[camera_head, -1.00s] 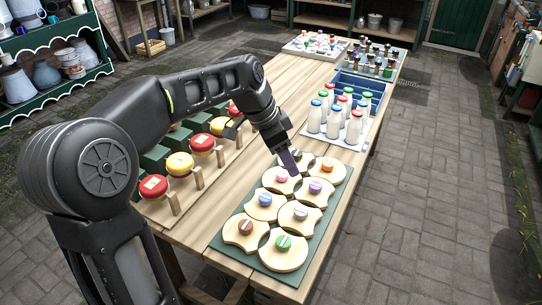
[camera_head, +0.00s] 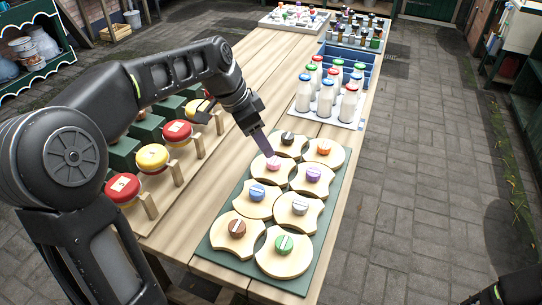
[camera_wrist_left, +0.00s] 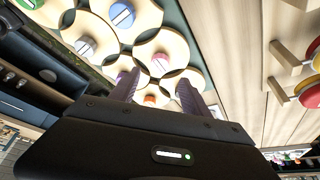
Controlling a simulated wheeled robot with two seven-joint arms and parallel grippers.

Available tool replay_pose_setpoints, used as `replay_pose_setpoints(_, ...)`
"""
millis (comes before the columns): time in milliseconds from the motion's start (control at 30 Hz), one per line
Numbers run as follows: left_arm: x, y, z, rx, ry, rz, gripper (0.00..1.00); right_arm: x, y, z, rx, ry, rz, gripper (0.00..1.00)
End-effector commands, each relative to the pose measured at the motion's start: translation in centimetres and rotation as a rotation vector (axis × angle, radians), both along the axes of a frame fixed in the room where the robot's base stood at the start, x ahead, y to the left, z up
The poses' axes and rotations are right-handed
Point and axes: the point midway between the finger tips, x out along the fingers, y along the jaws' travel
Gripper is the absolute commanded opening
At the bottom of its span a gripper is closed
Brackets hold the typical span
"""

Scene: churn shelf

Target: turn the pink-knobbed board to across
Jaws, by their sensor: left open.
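The pink-knobbed board (camera_head: 262,173) is a pale wooden piece on the green base (camera_head: 216,240), among several similar boards. Its pink knob (camera_head: 273,163) has a light stripe across the top. My left gripper (camera_head: 267,150) is at the far side of this knob, its purple fingers pointing down, close above the board; I cannot tell whether they touch it. In the left wrist view the fingers (camera_wrist_left: 157,92) are spread apart with nothing held, and the pink knob (camera_wrist_left: 160,62) shows just beyond them. A dark part of my right arm is at the lower right; its fingers are not clear.
Close neighbours are the black knob (camera_head: 287,137), blue knob (camera_head: 257,192), purple knob (camera_head: 313,174) and orange knob (camera_head: 324,147). A rack with red and yellow lids (camera_head: 152,156) stands left. Milk bottles (camera_head: 326,98) stand behind. Bare tabletop (camera_head: 205,195) lies between rack and base.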

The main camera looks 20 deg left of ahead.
Motion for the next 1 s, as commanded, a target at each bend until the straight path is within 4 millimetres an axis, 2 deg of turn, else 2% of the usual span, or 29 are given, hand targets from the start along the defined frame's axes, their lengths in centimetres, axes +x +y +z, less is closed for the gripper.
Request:
replay_pose_setpoints(500, 1.9, -1.7, -6.3, -0.001, 0.004, 0.0, 0.55, 0.0, 0.0, 0.4, 0.0, 0.0, 0.0, 0.36)
replay_pose_setpoints(867, 2.1, -1.9, -7.0, 0.0, 0.0, 0.0, 0.55, 0.0, 0.0, 0.4, 0.0, 0.0, 0.0, 0.36)
replay_pose_setpoints(1000, 2.1, -1.9, -6.9, 0.0, 0.0, 0.0, 0.45, 0.0, 0.0, 0.4, 0.0, 0.0, 0.0, 0.36)
